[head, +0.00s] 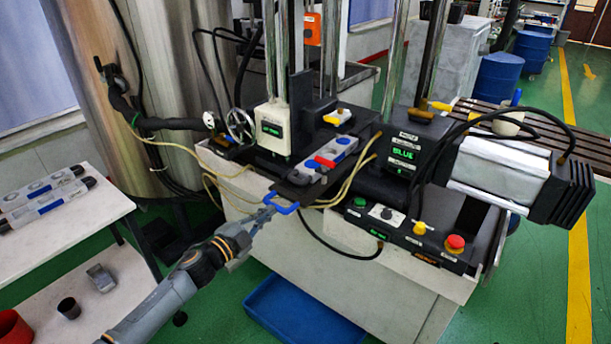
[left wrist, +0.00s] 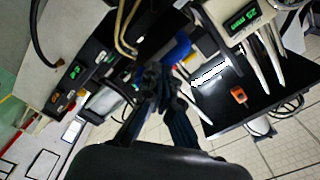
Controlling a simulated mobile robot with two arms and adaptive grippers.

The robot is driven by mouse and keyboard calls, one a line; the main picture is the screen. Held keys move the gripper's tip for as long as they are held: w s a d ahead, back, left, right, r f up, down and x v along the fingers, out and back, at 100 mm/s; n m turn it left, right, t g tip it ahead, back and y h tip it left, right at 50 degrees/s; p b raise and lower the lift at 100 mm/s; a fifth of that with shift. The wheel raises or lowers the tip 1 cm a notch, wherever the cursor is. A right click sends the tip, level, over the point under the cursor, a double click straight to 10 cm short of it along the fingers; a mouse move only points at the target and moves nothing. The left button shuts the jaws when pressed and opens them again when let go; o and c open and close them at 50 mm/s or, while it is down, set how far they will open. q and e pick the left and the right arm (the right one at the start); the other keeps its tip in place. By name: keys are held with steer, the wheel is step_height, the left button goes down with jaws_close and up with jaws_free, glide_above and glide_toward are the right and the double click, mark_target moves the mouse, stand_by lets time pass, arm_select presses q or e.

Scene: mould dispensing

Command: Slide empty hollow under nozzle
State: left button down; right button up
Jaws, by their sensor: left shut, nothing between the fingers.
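The long grey mould (head: 305,173) lies on a dark slide on the machine, running from near front to far back. A red patch and a blue patch show near its middle, and a round hollow shows farther back. A blue loop handle (head: 284,209) sticks out at the slide's near end; blue also shows in the left wrist view (left wrist: 178,48). My left gripper (head: 267,208) is shut and empty right at the handle; whether it touches is unclear. Its dark fingers show in the left wrist view (left wrist: 160,85). I cannot single out the nozzle. My right gripper is out of view.
A black box (head: 405,155) reads "BLUE". A control panel (head: 410,238) with buttons, including a red one, lines the machine's front right. Thin hoses loop beside the slide. A white table (head: 70,235) with grey moulds stands left; a blue bin (head: 300,312) lies on the floor.

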mark_target(275, 204)
arm_select(q)
steer(key=shift+b+x, duration=0.55)
steer(key=shift+x, duration=1.05)
steer(key=shift+b+x, duration=0.45)
steer(key=shift+x, duration=0.4)
steer(key=shift+s+a+p, duration=0.45)
steer(key=shift+s+p, duration=0.15)
steer(key=shift+p+v, duration=1.25)
steer(key=shift+v, duration=1.55)
